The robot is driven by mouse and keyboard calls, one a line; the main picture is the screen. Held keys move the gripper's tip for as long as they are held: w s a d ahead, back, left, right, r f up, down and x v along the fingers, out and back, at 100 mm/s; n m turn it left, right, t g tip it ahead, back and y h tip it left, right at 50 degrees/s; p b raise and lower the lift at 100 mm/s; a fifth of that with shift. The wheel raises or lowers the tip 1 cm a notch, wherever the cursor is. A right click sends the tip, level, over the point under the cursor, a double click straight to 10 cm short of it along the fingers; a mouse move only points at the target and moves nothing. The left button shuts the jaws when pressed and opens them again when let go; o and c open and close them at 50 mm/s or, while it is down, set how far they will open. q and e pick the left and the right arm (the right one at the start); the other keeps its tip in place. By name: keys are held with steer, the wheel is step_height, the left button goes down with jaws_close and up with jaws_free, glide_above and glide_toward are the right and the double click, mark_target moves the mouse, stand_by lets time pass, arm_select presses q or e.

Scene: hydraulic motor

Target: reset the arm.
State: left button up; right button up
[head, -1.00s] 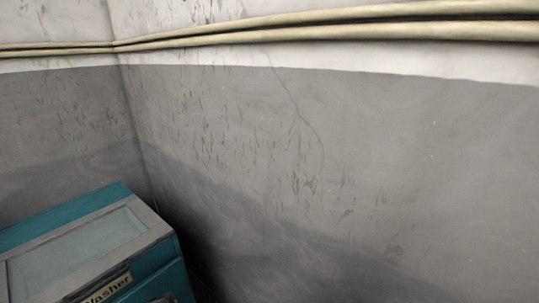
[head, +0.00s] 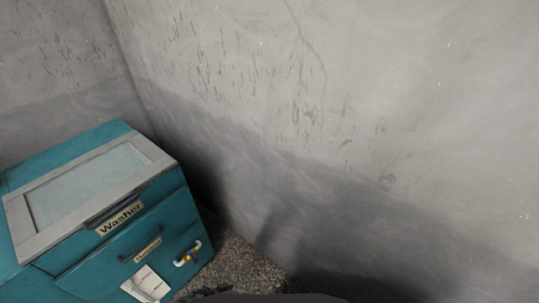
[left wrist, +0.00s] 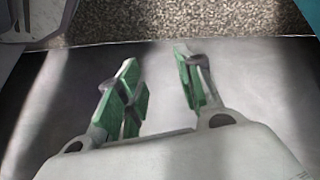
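My left gripper (left wrist: 157,68) shows in the left wrist view. Its two fingers with green pads stand apart, with nothing between them. Behind the fingers is a smooth grey surface, with speckled floor beyond it. I cannot make out the left gripper in the head view. My right gripper shows in neither view.
A teal cabinet (head: 160,222) labelled "Washer", with a framed glass lid (head: 88,187), stands at the lower left of the head view. A small white-and-orange fitting (head: 188,255) is on its front. Grey walls (head: 350,120) rise behind; speckled floor (head: 240,262) lies beside the cabinet.

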arm_select(q)
steer(key=s+a+f+n+g+y, duration=0.1)
steer(key=s+a+f, duration=0.1)
steer(key=s, duration=0.8)
steer(key=s+a+f+n+g+y, duration=0.1)
steer(key=s+a, duration=0.3)
steer(key=s, duration=0.7)
steer(key=s+a+f+n+g+y, duration=0.1)
steer(key=s+a+f+y, duration=0.2)
steer(key=s, duration=0.7)
steer(key=shift+s+a+f, duration=0.25)
steer(key=shift+s+f, duration=0.05)
steer(key=shift+f, duration=0.25)
